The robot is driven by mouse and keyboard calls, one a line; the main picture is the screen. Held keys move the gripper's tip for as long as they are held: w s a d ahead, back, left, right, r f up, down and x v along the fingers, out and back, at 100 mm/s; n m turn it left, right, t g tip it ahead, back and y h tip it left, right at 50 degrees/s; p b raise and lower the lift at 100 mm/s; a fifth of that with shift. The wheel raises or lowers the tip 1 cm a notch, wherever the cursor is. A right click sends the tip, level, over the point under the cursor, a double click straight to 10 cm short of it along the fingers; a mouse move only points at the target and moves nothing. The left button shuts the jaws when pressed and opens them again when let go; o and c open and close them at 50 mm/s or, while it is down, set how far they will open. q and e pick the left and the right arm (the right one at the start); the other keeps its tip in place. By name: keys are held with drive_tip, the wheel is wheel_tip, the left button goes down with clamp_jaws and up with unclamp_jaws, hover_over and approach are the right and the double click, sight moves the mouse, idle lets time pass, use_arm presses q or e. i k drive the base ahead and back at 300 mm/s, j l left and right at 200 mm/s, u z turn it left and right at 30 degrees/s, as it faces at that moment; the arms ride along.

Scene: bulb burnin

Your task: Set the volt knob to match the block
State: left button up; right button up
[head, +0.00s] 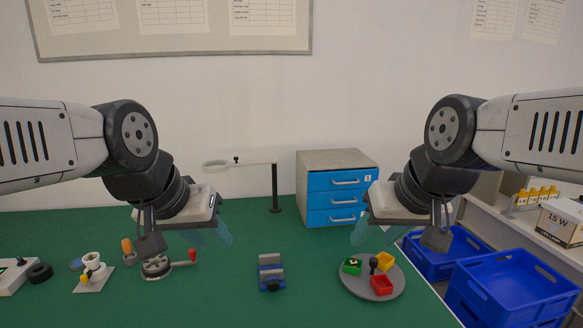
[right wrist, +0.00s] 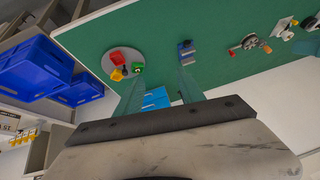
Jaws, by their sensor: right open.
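No volt knob can be made out for certain. A white box (head: 12,274) with a small dark part on top is cut off at the far left edge of the head view. A round grey turntable (head: 352,284) carries a green block (head: 352,265), a yellow block (head: 385,261), a red block (head: 381,285) and a black post; it also shows in the right wrist view (right wrist: 110,65). Which block is meant cannot be told. My left gripper (head: 210,236) is open and empty above the table. My right gripper (head: 374,235) is open and empty above and behind the turntable.
A blue-grey vise (head: 270,273) stands mid-table. A crank device (head: 157,266) and white stand (head: 93,272) are at left. A blue drawer unit (head: 337,188) and magnifier stand (head: 275,188) are behind. Blue crates (head: 515,285) stand at right. Green table (head: 220,300) is clear in front.

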sight(21, 261)
drive_tip(key=u, duration=2)
